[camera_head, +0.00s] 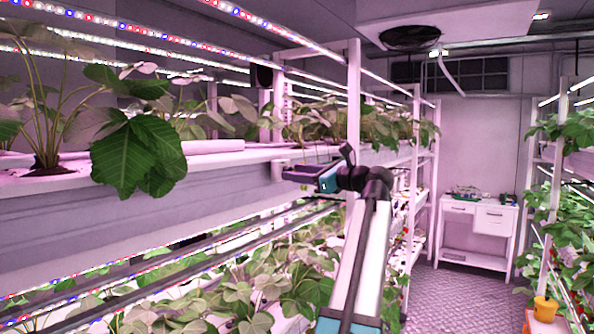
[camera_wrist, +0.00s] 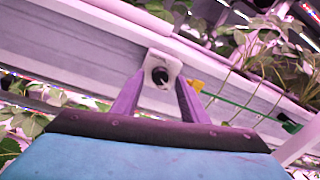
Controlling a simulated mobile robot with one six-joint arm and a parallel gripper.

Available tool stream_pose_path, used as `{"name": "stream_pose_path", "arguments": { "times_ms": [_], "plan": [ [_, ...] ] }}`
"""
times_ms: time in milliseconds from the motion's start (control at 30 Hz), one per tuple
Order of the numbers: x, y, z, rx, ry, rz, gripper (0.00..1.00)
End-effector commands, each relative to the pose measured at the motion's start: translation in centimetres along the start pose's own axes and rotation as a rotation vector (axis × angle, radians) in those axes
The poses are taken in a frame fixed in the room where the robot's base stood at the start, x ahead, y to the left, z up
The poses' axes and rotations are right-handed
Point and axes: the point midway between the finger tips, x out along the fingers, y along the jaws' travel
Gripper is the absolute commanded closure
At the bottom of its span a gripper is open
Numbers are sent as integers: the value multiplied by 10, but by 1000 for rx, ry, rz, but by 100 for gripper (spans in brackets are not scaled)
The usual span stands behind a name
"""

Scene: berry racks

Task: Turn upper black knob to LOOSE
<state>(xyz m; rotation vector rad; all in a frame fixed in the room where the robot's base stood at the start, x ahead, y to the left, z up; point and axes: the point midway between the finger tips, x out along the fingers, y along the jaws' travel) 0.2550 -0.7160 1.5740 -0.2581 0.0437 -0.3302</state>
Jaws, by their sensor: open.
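The black knob (camera_wrist: 160,76) sits on a pale bracket (camera_wrist: 164,59) fixed to the long grey gutter in the wrist view. My gripper (camera_wrist: 160,86) has its two purple fingers apart, one to each side of the knob. Whether the fingers touch the knob or bracket I cannot tell. No LOOSE marking is readable. In the head view my gripper (camera_head: 291,174) reaches left to the front of the upper shelf, beside a small pale fitting (camera_head: 279,166). The knob cannot be made out there.
A yellow piece (camera_wrist: 196,86) and a green rod (camera_wrist: 240,108) lie just right of my fingers. Strawberry plants (camera_head: 140,150) overhang the upper shelf edge (camera_head: 220,165). More foliage (camera_head: 250,295) fills the lower level. The aisle floor (camera_head: 455,285) is clear.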

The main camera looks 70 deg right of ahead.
Motion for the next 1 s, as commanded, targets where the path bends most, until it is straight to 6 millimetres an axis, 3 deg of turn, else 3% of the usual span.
{"name": "stream_pose_path", "arguments": {
  "times_ms": [367,600,1000],
  "plan": [
    [4,0,0,0,0,-1,60],
    [4,0,0,0,0,0,99],
    [4,0,-1,-44,-4,-1,100]
  ]
}}
